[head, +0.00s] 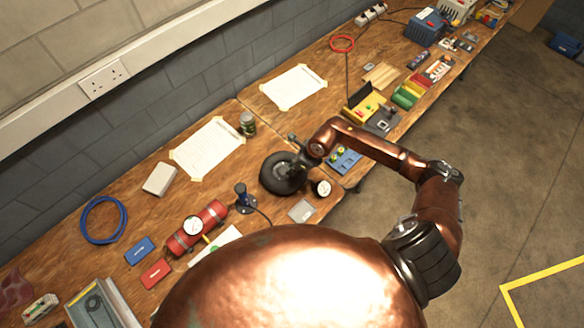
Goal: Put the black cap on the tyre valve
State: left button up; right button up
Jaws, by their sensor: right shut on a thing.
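The black tyre (281,174) lies on the wooden bench near the middle of the head view. My right gripper (299,167) reaches over the right side of the tyre from the right. It is small and dark against the tyre. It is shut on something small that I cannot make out. I cannot pick out the tyre valve or the black cap; the gripper and wrist cover that part of the tyre. My left gripper is not in view.
A round gauge (321,188) stands right of the tyre. A blue hand pump (243,197) is to its left and a green can (248,124) behind it. A blue tray (344,160) lies under my right forearm. A red cylinder (197,228) lies further left.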

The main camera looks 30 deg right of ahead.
jog(key=shift+f+b, duration=0.6)
jog(key=shift+f, duration=0.25)
jog(key=o, duration=0.8)
jog(key=v, duration=1.2)
